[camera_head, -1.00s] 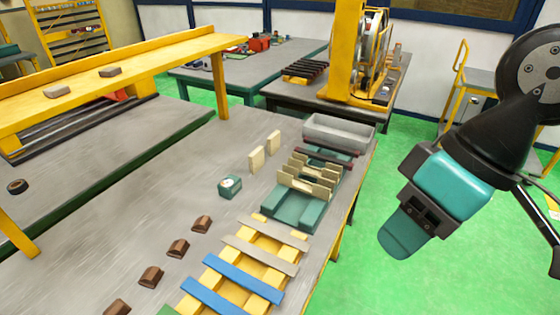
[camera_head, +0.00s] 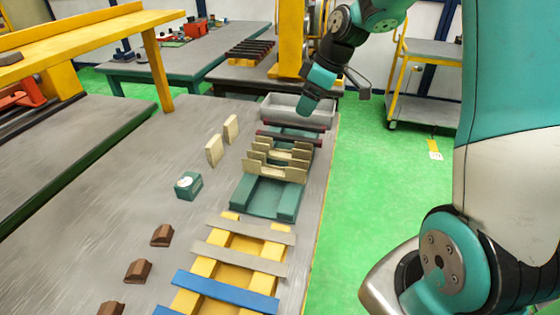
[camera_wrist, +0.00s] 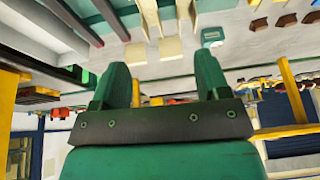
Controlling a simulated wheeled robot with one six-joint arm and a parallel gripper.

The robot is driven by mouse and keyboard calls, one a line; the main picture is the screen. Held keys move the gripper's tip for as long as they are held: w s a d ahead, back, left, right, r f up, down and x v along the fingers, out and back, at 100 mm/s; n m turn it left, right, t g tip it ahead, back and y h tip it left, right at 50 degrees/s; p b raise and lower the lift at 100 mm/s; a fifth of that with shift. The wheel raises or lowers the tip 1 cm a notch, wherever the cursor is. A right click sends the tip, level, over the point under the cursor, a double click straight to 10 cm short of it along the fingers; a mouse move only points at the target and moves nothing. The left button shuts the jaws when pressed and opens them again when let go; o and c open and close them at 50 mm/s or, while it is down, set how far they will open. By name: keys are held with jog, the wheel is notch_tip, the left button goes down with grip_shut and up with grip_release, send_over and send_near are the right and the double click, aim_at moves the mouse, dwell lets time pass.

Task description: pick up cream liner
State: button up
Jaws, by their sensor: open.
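Two thin cream liners stand upright on the grey table, the nearer liner (camera_head: 213,150) to the left of the farther liner (camera_head: 231,128). Cream pieces (camera_wrist: 170,47) also show beyond my fingers in the wrist view, but I cannot tell each one apart there. My gripper (camera_head: 308,103) hangs over the grey tray's area, to the right of and apart from both liners. In the wrist view my gripper (camera_wrist: 160,82) has its two green fingers spread, with nothing between them.
A green fixture (camera_head: 266,198) with cream slotted plates (camera_head: 277,158) stands right of the liners. A grey tray (camera_head: 297,112) is behind it. A small green box (camera_head: 188,185) and several brown blocks (camera_head: 162,235) lie nearer. Bare table surrounds the liners' left side.

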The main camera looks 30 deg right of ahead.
notch_tip(320, 180, down, 2)
jog(key=w+d, duration=0.1)
jog(key=d, duration=0.1)
jog(key=p, duration=0.2)
send_near(284, 156)
jog(key=shift+w+a+f, duration=0.1)
jog(key=shift+a+f, duration=0.2)
jog(key=shift+f, duration=0.3)
jog(key=shift+p+x, duration=1.2)
jog(key=shift+x, duration=1.85)
jog(key=shift+d, duration=0.15)
jog(key=shift+c, duration=0.2)
jog(key=c, duration=0.8)
